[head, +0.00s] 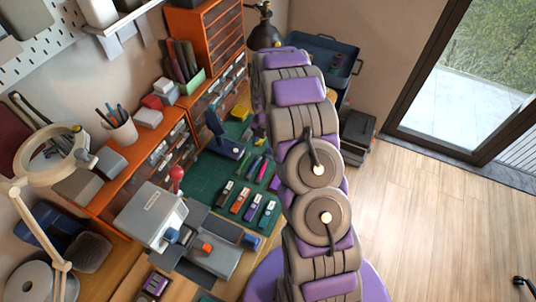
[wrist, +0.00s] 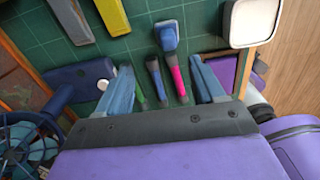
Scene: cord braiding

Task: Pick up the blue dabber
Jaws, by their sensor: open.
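A short blue piece with a pale rim (wrist: 168,37), which looks like the blue dabber, lies on the green cutting mat (wrist: 140,52) in the wrist view. It is a little beyond my gripper (wrist: 162,84), roughly in line with the gap between its fingers. My gripper's two blue-grey fingers are spread apart, with nothing held. A dark blue-tipped pen (wrist: 157,80) and a pink pen (wrist: 178,78) show between the fingers, below the blue piece. I cannot tell whether the fingers touch the mat. In the head view my arm hides the gripper and the blue piece.
A dark blue tool (wrist: 72,88) stands close by my left finger. A white-topped container (wrist: 252,22) is at the upper right. A grey press (head: 152,215) stands at the bench's near left.

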